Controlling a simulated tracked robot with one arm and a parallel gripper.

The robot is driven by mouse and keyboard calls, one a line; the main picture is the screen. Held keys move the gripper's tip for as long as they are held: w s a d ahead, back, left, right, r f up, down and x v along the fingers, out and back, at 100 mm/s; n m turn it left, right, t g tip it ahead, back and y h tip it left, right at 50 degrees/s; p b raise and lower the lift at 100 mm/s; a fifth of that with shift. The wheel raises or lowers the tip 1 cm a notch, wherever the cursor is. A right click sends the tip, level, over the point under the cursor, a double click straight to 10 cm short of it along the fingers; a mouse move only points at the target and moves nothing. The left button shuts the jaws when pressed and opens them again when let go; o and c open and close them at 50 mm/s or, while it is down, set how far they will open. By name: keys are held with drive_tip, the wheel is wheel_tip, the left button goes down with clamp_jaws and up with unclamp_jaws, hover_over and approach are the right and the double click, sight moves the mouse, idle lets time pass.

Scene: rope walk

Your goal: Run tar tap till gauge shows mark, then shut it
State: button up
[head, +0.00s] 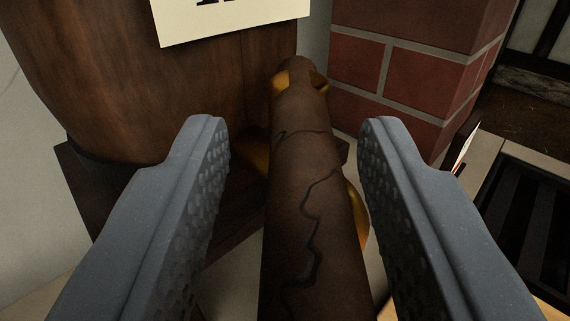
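A dark brown, cracked tap handle (305,180) runs from the bottom centre up to a brass fitting (285,83) by a wooden barrel (165,85). More brass shows beside the handle, partly hidden behind it. My gripper (295,130) is open, with one grey, studded finger on each side of the handle. Gaps show between the handle and both fingers. The tap's spout and any tar flow are hidden or out of view. I cannot make out a gauge face or its mark.
A pale sign (230,18) on the barrel is cut off at the top. A red brick pillar (400,75) stands close at the right. Beyond it are a thin, pale-faced panel (466,146) seen nearly edge-on and a dark slatted grate (530,225).

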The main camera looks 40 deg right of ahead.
drive_tip(key=v, duration=1.3)
drive_tip(key=shift+s+a+b, duration=0.2)
drive_tip(key=shift+b, duration=0.25)
drive_tip(key=w+a+r+n+t+y, duration=0.1)
drive_tip(key=w+a+r+t+y, duration=0.2)
drive_tip(key=r, duration=0.8)
drive_tip(key=w+a+r+n+t+y, duration=0.1)
drive_tip(key=w+a+r+y, duration=0.35)
drive_tip(key=r, duration=0.65)
drive_tip(key=s+a+r+n+y, duration=0.2)
drive_tip(key=s+a+r, duration=0.15)
drive_tip(key=r, duration=0.35)
drive_tip(key=s+a+r+n+y, duration=0.1)
drive_tip(key=s+a+r+y, duration=0.2)
drive_tip(key=r, duration=0.5)
drive_tip(key=s+d+r+n+g, duration=0.1)
drive_tip(key=s+r, duration=0.6)
drive_tip(key=s, duration=0.4)
drive_tip(key=s+d+r+n+g+b, duration=0.1)
drive_tip(key=s+r+n, duration=0.1)
drive_tip(key=s+r, duration=0.4)
drive_tip(key=v, duration=0.5)
drive_tip(key=shift+f, duration=0.15)
